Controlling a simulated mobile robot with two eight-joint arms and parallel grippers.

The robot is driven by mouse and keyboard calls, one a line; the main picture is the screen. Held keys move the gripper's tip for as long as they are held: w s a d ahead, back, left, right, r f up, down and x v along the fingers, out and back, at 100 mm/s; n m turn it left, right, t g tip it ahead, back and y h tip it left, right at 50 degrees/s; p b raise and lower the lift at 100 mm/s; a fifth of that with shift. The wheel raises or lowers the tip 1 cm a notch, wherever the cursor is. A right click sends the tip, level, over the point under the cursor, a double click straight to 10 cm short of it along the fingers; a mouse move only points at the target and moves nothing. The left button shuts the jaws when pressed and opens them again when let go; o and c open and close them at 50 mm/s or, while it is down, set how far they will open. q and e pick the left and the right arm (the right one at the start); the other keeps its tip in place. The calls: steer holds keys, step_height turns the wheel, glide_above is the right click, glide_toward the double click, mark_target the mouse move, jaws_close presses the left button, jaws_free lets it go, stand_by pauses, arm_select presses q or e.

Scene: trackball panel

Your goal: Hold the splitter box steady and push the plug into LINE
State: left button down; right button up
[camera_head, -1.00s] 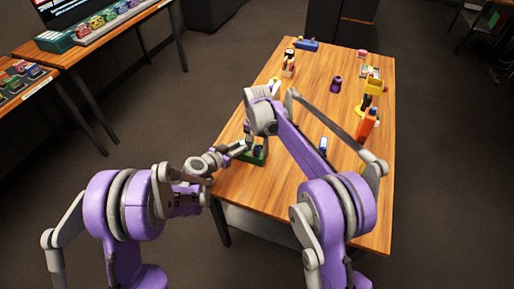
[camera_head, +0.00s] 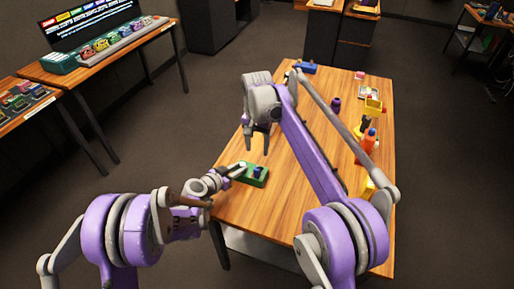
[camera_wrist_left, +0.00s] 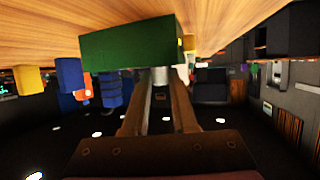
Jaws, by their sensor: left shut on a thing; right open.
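The green splitter box (camera_head: 251,178) sits near the left edge of the wooden table, with a dark blue piece (camera_head: 259,170) on or just behind it. I cannot tell whether that piece is the plug, and the LINE marking is not readable. My left gripper (camera_head: 238,169) is shut on the box at its left end. In the left wrist view, which is upside down, the green box (camera_wrist_left: 125,45) lies at the fingertips (camera_wrist_left: 162,76). My right gripper (camera_head: 257,148) is open, pointing down above the table beyond the box, with nothing visible between its fingers.
On the table (camera_head: 280,205) stand a purple item (camera_head: 335,104), an orange bottle (camera_head: 367,141), a yellow object (camera_head: 373,106) and a blue block (camera_head: 306,68). My right arm crosses over the table and hides part of it. The front of the table is clear.

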arm_select(q)
steer(key=c, duration=0.6)
jaws_free()
steer(key=shift+c, duration=0.2)
steer(key=v, duration=1.2)
steer(key=shift+r, duration=0.1)
steer(key=shift+o, duration=0.3)
steer(key=shift+o, duration=1.3)
